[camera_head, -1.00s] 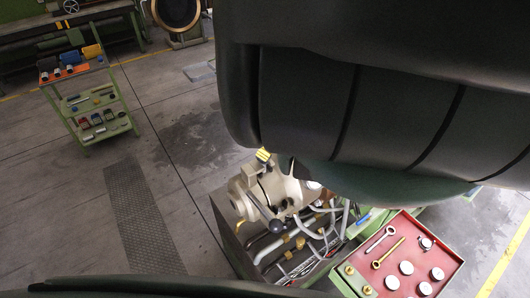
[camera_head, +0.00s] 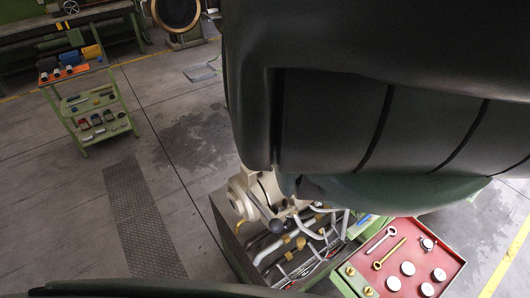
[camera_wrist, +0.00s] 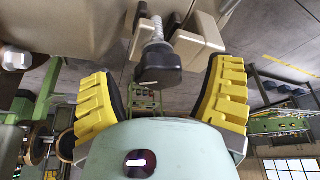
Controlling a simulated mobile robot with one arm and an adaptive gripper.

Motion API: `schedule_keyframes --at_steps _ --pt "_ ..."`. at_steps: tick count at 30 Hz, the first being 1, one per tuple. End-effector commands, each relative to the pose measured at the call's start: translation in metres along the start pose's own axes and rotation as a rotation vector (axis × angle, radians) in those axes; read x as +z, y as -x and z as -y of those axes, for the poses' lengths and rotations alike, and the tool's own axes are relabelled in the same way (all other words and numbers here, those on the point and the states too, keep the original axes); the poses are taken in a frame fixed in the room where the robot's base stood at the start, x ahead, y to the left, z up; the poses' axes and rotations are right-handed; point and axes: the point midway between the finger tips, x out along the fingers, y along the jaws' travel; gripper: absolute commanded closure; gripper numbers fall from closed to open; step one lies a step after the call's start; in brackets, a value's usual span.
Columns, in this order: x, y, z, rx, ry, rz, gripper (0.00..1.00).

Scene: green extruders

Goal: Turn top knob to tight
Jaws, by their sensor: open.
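A black knob (camera_wrist: 158,70) on a short threaded metal screw hangs from the beige machine head (camera_wrist: 75,25) in the wrist view. My gripper (camera_wrist: 166,72) is open, its two yellow ribbed fingers standing left and right of the knob with a gap on each side. Nothing is held. In the head view the beige machine head (camera_head: 242,197) shows with a black-ended lever (camera_head: 276,225). My dark arm hides the knob and my gripper there.
A red tray (camera_head: 412,290) with wrenches and round parts stands at the lower right. Below the machine head is an open bay with pipes (camera_head: 292,240). A green tool cart (camera_head: 92,110) stands at the left. The floor between is clear.

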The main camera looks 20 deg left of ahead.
Motion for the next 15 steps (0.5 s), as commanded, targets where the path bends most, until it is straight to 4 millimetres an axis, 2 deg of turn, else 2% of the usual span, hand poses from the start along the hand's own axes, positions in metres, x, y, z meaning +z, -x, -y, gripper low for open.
schedule_keyframes --at_steps 3,4,15 --pt "-0.0002 0.0002 -0.0002 0.000 0.000 0.000 0.20" --pt "-0.0002 0.0003 -0.0003 0.001 0.000 0.000 0.17" --pt "-0.0002 0.0004 -0.0005 0.001 0.000 -0.001 0.56"
